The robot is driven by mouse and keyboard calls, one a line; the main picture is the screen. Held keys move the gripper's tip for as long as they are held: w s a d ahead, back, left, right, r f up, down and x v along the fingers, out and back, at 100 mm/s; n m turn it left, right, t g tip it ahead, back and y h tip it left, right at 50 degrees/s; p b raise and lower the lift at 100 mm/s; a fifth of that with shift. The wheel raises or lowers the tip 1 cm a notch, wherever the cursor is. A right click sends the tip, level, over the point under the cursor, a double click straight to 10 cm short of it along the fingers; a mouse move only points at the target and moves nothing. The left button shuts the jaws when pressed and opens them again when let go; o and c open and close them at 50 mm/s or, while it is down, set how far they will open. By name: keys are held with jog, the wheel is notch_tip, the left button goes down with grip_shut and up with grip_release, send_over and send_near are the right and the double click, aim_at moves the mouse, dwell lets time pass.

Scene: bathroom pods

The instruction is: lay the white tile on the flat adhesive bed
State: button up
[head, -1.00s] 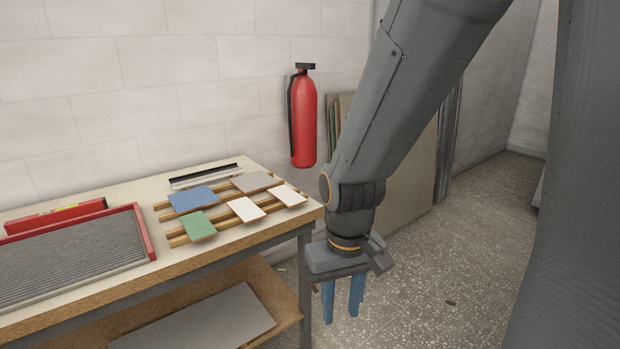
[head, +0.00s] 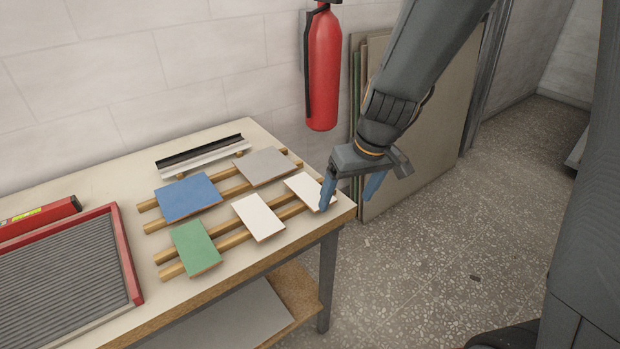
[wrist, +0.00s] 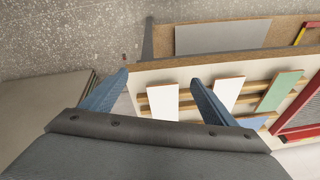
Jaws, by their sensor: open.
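Two white tiles lie on wooden slats on the bench. One white tile (head: 258,217) is in the middle of the front row. The other white tile (head: 302,187) is near the bench's right end, partly hidden by a finger; in the wrist view this tile (wrist: 163,102) lies between the fingers' lines. The ridged grey adhesive bed (head: 60,275) lies flat in a red-edged frame at the left. My gripper (head: 347,202) is open and empty at the bench's right corner, one blue finger overlapping the right white tile in the picture. I cannot tell whether they touch.
A blue tile (head: 188,196), a green tile (head: 195,247) and a grey tile (head: 262,166) share the slats (head: 150,226). A metal bar (head: 203,156) lies behind them. A red fire extinguisher (head: 323,70) hangs on the wall. Open floor lies right of the bench.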

aim_at(309, 190)
jog(key=w+a+n+p, duration=0.1)
jog(key=w+a, duration=0.1)
jog(key=w+a+r+t+p, duration=0.1)
jog(key=w, duration=0.2)
jog(key=w+a+n+p, duration=0.1)
jog(key=w+a, duration=0.1)
jog(key=shift+w+a+r+n+t+y, duration=0.3)
jog(key=shift+w+a+r, duration=0.05)
jog(key=shift+w+a+f, duration=0.15)
jog(key=shift+w+f, duration=0.1)
jog(key=x, duration=0.7)
jog(key=shift+w+a+f+b, duration=0.1)
jog(key=shift+w+b, duration=0.1)
jog(key=shift+b, duration=0.1)
jog(key=c, duration=1.2)
jog(key=shift+c, duration=0.2)
